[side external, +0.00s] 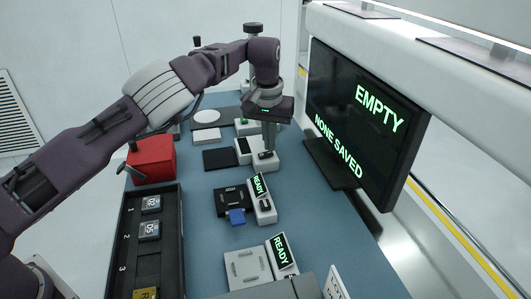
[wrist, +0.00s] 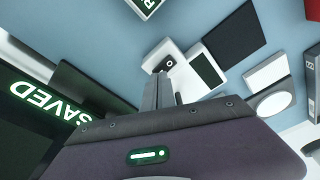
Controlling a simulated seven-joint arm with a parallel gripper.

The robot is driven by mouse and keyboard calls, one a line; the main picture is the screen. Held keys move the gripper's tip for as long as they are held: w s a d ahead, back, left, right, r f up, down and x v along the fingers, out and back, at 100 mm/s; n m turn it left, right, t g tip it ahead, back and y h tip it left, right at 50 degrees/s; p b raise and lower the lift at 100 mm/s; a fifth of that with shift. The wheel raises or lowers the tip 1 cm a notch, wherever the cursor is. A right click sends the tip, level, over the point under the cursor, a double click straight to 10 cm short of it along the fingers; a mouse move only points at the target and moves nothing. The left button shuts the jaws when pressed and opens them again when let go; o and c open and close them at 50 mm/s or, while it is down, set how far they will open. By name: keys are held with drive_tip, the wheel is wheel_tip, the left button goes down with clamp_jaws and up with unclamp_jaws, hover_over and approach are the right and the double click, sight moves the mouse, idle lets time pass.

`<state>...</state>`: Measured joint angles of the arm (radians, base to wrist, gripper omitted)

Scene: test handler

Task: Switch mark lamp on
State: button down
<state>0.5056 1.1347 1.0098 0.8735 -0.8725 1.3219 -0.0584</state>
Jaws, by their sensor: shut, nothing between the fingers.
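A small white switch box (side external: 268,165) stands on the blue bench top, with a small dark switch on its top. In the wrist view this switch box (wrist: 157,53) shows a round mark on the dark switch. A white unit with an unlit dark panel (side external: 243,147) stands beside it; the panel also shows in the wrist view (wrist: 205,68). No part is labelled as the mark lamp. My gripper (side external: 268,151) is shut and empty, pointing down at the switch. In the wrist view its fingertips (wrist: 162,76) are close to the switch; I cannot tell whether they touch.
A large screen (side external: 350,110) reading "EMPTY" and "NONE SAVED" stands close on the right. Two units with "READY" displays (side external: 260,190) (side external: 281,255) are nearer the camera. A red box (side external: 153,160) and a black tray (side external: 173,205) with chips are at the left.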

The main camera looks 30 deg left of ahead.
sight(269, 153)
drive_tip(key=shift+f, duration=0.55)
drive_tip(key=shift+r, duration=3.5)
drive_tip(key=s+a+r+n+t+h, duration=0.15)
drive_tip(key=s+a+r, duration=0.35)
drive_tip(key=a+r, duration=0.5)
drive_tip(key=s+r+h, duration=0.2)
drive_tip(key=s+r, duration=0.5)
drive_tip(key=s, duration=0.4)
drive_tip(key=s+f+m+t+y, duration=0.1)
drive_tip(key=s+f, duration=0.3)
drive_tip(key=s, duration=0.9)
drive_tip(key=s+f+m+t+y, duration=0.1)
drive_tip(key=s+f+m+y, duration=0.1)
drive_tip(key=s, duration=1.1)
drive_tip(key=shift+s+d+f+m, duration=0.2)
drive_tip(key=shift+d+f+m, duration=0.2)
drive_tip(key=shift+f+m, duration=0.45)
